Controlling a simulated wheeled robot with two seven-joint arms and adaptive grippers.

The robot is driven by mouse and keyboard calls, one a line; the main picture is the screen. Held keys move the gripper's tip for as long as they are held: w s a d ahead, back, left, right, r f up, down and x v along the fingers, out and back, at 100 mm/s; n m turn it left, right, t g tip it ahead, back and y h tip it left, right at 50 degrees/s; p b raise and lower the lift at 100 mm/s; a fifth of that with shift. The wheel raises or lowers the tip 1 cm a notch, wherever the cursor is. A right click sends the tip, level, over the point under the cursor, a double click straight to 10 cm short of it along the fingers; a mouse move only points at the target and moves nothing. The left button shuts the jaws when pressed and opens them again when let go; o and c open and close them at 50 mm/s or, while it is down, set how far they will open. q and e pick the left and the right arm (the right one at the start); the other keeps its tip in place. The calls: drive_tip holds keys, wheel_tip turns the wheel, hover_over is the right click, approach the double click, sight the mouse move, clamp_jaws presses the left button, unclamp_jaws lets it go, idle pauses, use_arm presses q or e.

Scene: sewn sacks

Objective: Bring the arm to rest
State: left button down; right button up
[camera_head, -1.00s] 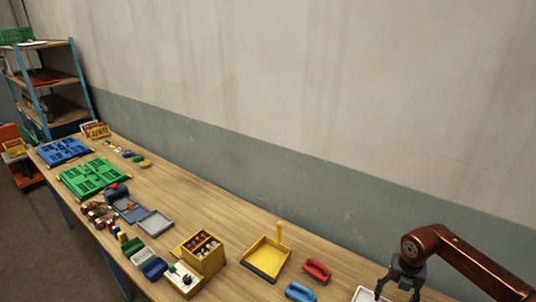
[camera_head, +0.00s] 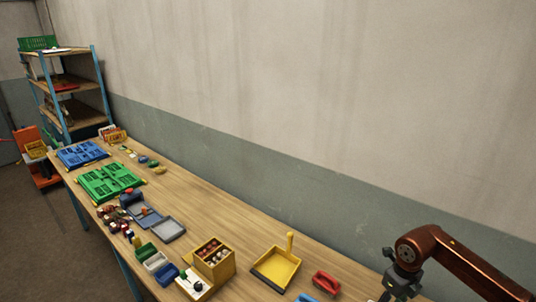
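My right arm, reddish brown, comes in from the lower right in the head view. Its dark gripper (camera_head: 402,285) hangs downward over the right end of the wooden table (camera_head: 225,215). The fingertips are close to the picture's lower edge, and their opening is not clear. I make out no object between them. My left gripper and arm are out of the picture.
A yellow dustpan (camera_head: 276,268), red brush (camera_head: 326,282) and blue brush (camera_head: 305,298) lie left of the gripper. A shelf (camera_head: 75,90) stands beyond; a wall runs behind.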

drive_tip(key=a+r+n, duration=0.1)
drive_tip(key=a+n, duration=0.2)
drive_tip(key=n, duration=0.4)
drive_tip(key=s+a+r+n+p, duration=0.1)
drive_tip(key=a+n, duration=0.3)
drive_tip(key=n, duration=0.2)
drive_tip(key=s+a+r+n+p, duration=0.1)
drive_tip(key=a+n, duration=0.3)
drive_tip(key=n, duration=0.3)
drive_tip(key=shift+s+n, duration=0.2)
drive_tip(key=shift+n, duration=0.1)
drive_tip(key=shift+s+f, duration=0.1)
drive_tip(key=shift+s, duration=0.05)
